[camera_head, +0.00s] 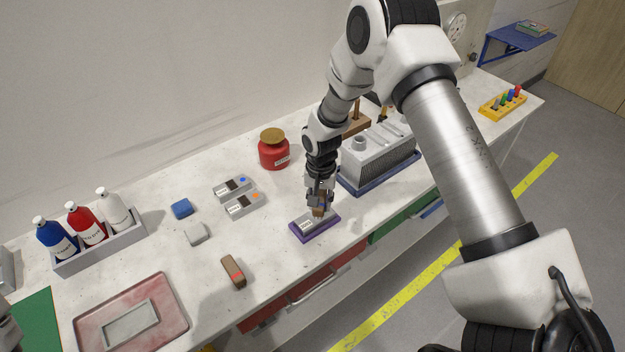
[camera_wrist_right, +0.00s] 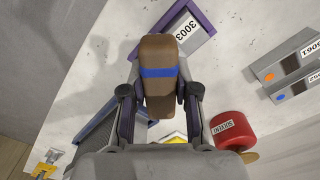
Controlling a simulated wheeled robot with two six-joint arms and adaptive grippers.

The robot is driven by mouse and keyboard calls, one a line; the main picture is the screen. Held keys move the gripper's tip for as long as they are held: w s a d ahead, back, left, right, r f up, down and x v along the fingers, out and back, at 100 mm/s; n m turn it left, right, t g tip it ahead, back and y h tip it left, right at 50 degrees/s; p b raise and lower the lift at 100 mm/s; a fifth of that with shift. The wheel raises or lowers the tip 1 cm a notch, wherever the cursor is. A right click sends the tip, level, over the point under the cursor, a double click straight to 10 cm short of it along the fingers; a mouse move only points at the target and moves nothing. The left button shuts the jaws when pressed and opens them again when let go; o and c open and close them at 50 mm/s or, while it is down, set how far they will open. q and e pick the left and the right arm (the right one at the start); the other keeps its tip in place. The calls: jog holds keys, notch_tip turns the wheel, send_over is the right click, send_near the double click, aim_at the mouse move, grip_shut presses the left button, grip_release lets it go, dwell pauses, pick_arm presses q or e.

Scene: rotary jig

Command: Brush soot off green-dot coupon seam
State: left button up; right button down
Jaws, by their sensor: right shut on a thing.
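My right gripper (camera_head: 319,203) is shut on a brown wooden-handled brush (camera_wrist_right: 160,85) with a blue band, in the right wrist view. The gripper and brush are over the right part of a purple-rimmed fixture (camera_head: 299,237). A grey coupon (camera_head: 307,222) with a white label lies in that fixture; the label reads 3003 in the right wrist view (camera_wrist_right: 187,30). No dot shows on it, and its seam is partly hidden by the brush. I cannot tell if the bristles touch it.
Two grey coupons, blue-dot (camera_head: 234,187) and orange-dot (camera_head: 244,206), lie left of the fixture. A red pot (camera_head: 273,152) stands behind. A ribbed grey unit on a blue tray (camera_head: 345,185) is close on the right.

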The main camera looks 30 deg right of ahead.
jog(key=shift+w+r+p, duration=0.1)
jog(key=shift+r+p, duration=0.55)
jog(key=shift+r, duration=0.45)
